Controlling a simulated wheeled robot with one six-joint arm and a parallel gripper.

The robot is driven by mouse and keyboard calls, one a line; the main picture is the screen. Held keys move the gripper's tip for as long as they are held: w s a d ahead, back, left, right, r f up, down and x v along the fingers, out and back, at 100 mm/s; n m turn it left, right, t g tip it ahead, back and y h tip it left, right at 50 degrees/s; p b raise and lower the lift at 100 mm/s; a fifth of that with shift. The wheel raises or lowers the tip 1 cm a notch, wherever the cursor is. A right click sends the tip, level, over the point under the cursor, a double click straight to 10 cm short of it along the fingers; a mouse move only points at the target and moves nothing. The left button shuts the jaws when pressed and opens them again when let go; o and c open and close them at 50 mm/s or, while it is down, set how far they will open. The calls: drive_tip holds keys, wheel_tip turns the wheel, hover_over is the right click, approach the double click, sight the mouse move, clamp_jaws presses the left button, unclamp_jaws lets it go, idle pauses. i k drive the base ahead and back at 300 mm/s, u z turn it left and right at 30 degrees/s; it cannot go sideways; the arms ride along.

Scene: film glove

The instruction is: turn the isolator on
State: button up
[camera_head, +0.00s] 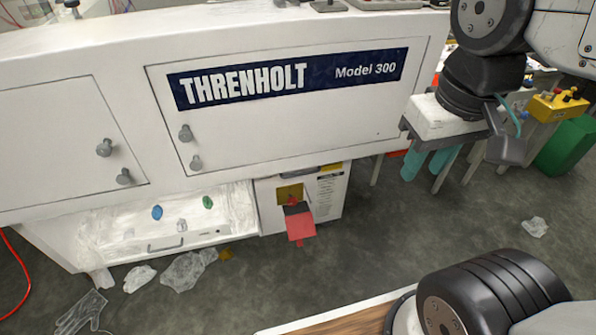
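The isolator (299,222) is a red handle with a dark upper part. It sticks out from a yellow plate (288,193) on the front of a white box low under the machine. I cannot tell its on or off position. My gripper (428,165) hangs to the upper right of the isolator, pointing down. Its two teal fingers are apart with nothing seen between them. It is clear of the isolator in the picture.
The white THRENHOLT machine (250,120) overhangs the isolator, with grey knobs on its doors. An open-looking bay with a drawer (180,243) lies left of the isolator. Crumpled clear film (187,270) litters the floor. A green bin (567,146) stands far right. Floor right of the isolator is mostly clear.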

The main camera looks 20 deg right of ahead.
sight(292, 201)
drive_tip(key=z, duration=0.55)
drive_tip(key=k, duration=1.3)
drive_tip(key=u, duration=0.3)
drive_tip(key=i, duration=1.7)
drive_tip(key=z, duration=0.8)
